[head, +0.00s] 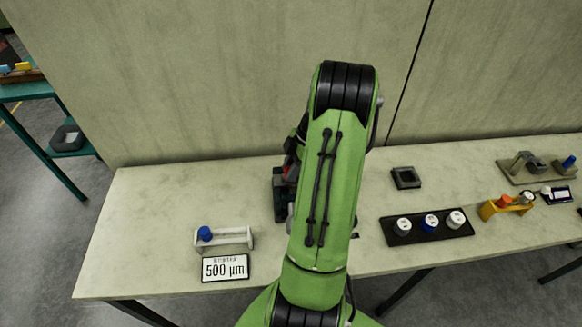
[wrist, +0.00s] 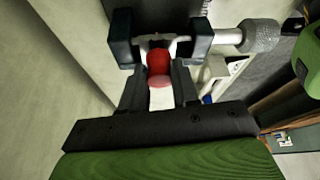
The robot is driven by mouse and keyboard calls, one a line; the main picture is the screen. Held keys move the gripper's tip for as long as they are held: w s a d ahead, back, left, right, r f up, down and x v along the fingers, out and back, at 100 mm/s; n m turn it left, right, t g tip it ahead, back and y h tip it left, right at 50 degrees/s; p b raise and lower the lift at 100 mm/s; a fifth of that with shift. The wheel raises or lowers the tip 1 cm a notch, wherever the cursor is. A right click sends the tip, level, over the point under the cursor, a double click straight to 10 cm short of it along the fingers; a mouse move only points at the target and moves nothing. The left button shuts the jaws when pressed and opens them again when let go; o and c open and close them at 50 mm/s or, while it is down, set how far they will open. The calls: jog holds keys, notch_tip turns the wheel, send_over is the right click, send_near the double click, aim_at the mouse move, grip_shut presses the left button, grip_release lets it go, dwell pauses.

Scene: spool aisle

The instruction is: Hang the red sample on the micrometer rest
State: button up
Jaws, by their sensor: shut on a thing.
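A grey metal spindle with a knurled thimble (wrist: 260,35), seemingly the micrometer, lies just right of the fingertips. A pale piece shows behind the red sample; I cannot tell whether they touch. In the head view my arm hides most of the gripper (head: 283,192) and the micrometer.
A white stand (head: 236,243) with a blue-capped piece and a 500 µm sign (head: 225,268) are at the table's left front. Right of my arm are a black tray (head: 440,236) with capped samples, a dark square block (head: 405,178) and an orange holder (head: 490,211).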

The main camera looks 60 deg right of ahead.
jog(key=shift+f, duration=0.3)
jog(key=o, duration=1.1)
jog(key=shift+r, duration=0.1)
jog(key=p+v, duration=0.4)
jog(key=v, duration=1.1)
jog(key=shift+s+r, duration=0.15)
jog(key=shift+r, duration=0.2)
jog(key=shift+d, duration=0.15)
